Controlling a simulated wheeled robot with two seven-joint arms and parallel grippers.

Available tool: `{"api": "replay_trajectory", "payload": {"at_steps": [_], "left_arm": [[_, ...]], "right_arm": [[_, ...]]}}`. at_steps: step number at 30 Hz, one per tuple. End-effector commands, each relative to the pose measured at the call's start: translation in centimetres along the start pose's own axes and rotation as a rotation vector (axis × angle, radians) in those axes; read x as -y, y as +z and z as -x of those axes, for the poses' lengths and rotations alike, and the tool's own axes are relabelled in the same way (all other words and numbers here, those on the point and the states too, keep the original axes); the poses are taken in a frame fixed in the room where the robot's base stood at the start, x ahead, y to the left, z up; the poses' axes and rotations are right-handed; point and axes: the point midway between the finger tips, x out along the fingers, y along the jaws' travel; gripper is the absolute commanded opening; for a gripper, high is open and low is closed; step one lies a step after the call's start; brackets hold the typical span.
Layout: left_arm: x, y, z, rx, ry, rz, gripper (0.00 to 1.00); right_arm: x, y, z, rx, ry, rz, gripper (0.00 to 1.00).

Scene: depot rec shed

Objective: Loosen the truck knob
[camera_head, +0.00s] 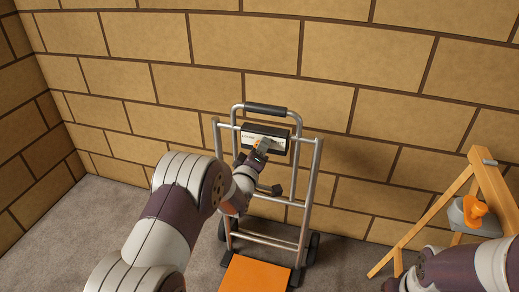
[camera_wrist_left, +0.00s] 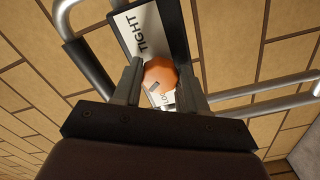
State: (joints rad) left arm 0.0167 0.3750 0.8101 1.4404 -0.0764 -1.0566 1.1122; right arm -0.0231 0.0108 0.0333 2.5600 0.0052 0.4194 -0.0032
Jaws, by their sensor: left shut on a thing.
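The hand truck (camera_head: 307,185) stands upright against the brick wall, with a grey tube frame and an orange toe plate (camera_head: 255,275). A black box with a white label (camera_head: 280,144) sits high on its frame. In the left wrist view the label (camera_wrist_left: 139,28) reads TIGHT at one end and partly LOO at the other. The round orange knob (camera_wrist_left: 160,74) is on this box, between my left fingers. My left gripper (camera_head: 262,145) is shut on the knob and hides most of it in the head view. My right gripper is out of view; only its arm shows.
The truck's black-gripped handle (camera_head: 266,110) rises above the box. Grey floor (camera_head: 70,235) is clear at left.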

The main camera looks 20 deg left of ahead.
Motion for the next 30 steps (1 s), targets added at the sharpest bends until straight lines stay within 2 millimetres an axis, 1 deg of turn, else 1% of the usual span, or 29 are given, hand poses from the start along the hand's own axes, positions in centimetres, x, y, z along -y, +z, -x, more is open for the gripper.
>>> {"api": "replay_trajectory", "payload": {"at_steps": [6,12,29,30], "left_arm": [[0.18,0.16,0.09,0.004,-0.005,0.114,0.12],[0.20,0.18,0.09,0.004,-0.006,0.174,0.12],[0.23,0.19,0.10,0.004,-0.006,0.198,0.12],[0.23,0.19,0.10,0.004,-0.006,0.198,0.55]], "right_arm": [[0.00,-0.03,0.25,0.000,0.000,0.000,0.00],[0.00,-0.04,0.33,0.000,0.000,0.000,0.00],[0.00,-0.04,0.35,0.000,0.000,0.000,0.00],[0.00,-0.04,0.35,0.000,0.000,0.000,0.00]]}}
